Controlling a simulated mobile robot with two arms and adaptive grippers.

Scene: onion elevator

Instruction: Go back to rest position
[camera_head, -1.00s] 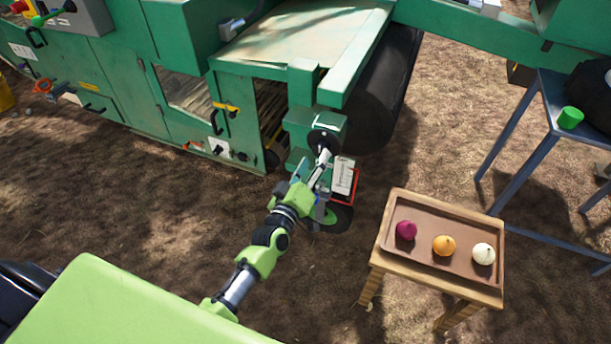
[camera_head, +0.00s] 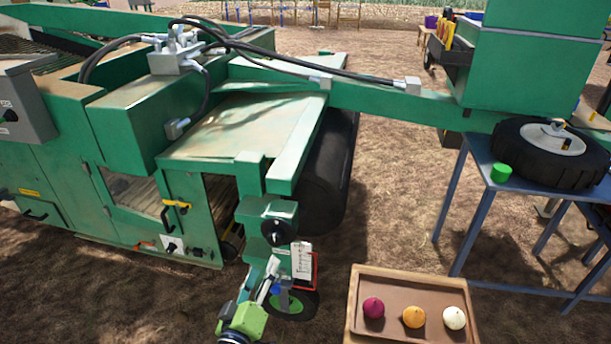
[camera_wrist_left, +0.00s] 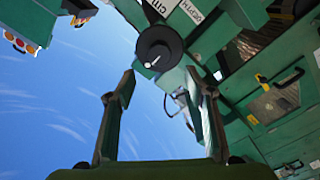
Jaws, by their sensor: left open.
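My left gripper (camera_head: 266,282) is low in the head view, in front of the depth unit of the green machine (camera_head: 215,130). In the left wrist view its two fingers (camera_wrist_left: 160,115) stand apart with nothing between them. A dark round knob (camera_wrist_left: 159,48) lies beyond the fingertips, apart from them. The same knob (camera_head: 278,232) shows on the machine's front in the head view. My right gripper is not in view.
A wooden tray table (camera_head: 400,276) with a purple, an orange and a white onion stands at the lower right. A blue table (camera_head: 480,160) holds a wheel (camera_head: 553,155) and a green cylinder (camera_head: 501,172). Bare ground lies between the machine and the tables.

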